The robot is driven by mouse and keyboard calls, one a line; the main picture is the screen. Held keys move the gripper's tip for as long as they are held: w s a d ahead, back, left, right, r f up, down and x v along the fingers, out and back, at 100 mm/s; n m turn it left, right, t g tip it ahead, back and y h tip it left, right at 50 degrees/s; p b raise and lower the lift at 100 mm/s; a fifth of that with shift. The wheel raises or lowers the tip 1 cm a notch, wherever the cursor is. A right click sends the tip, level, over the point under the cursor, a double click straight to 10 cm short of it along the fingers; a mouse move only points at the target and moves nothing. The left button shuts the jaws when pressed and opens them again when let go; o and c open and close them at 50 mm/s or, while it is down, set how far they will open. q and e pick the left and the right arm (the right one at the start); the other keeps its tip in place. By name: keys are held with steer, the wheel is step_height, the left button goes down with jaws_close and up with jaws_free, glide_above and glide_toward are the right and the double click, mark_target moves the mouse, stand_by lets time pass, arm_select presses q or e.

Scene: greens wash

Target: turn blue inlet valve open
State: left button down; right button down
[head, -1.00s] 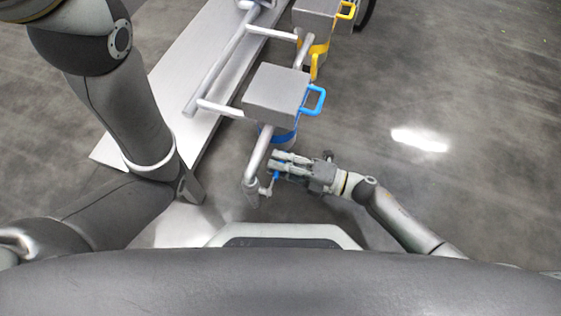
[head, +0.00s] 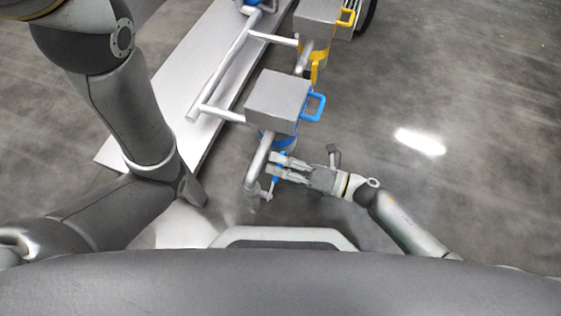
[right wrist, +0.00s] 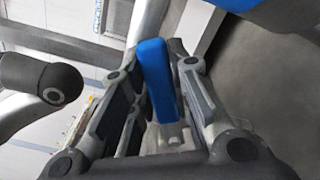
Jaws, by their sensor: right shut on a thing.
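The blue valve handle (right wrist: 158,80) stands between the two fingers of my right gripper in the right wrist view. In the head view, blue parts of the handle (head: 275,181) show beside the grey fingertips, near the lower end of the vertical-looking pipe (head: 257,165). My right gripper (head: 274,165) is shut on this handle, its fingers on either side of it. The fingers hide part of the handle in the head view. How far the valve is turned cannot be told.
A grey box-shaped hopper (head: 277,97) with a blue side handle (head: 316,106) stands just beyond my right gripper. A similar unit with a yellow handle (head: 346,17) stands farther back. A long pale metal panel (head: 185,85) lies left. Floor on the right is clear.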

steer(key=r+n, duration=0.1)
steer(key=s+n, duration=0.1)
steer(key=n, duration=0.1)
steer(key=shift+s+a+r, duration=0.15)
steer(key=shift+r, duration=0.2)
steer(key=n, duration=0.1)
steer(key=s+r+n, duration=0.1)
steer(key=shift+s+a+n, duration=0.2)
steer(key=shift+a+n, duration=0.05)
steer(key=shift+n, duration=0.15)
steer(key=n, duration=0.1)
steer(key=s+n, duration=0.1)
steer(key=s+r+n, duration=0.1)
steer(key=shift+a+b, duration=0.35)
steer(key=shift+b, duration=0.05)
steer(key=shift+s+a+r+n+b, duration=0.15)
steer(key=shift+s+n+b, duration=0.15)
steer(key=shift+s+n, duration=0.35)
steer(key=shift+s+a+f+n+b, duration=0.15)
steer(key=shift+s+n+b, duration=0.2)
steer(key=shift+n, duration=0.6)
steer(key=shift+s+r, duration=0.1)
steer(key=c, duration=1.3)
jaws_free()
steer(key=v, duration=1.2)
steer(key=shift+r, duration=0.1)
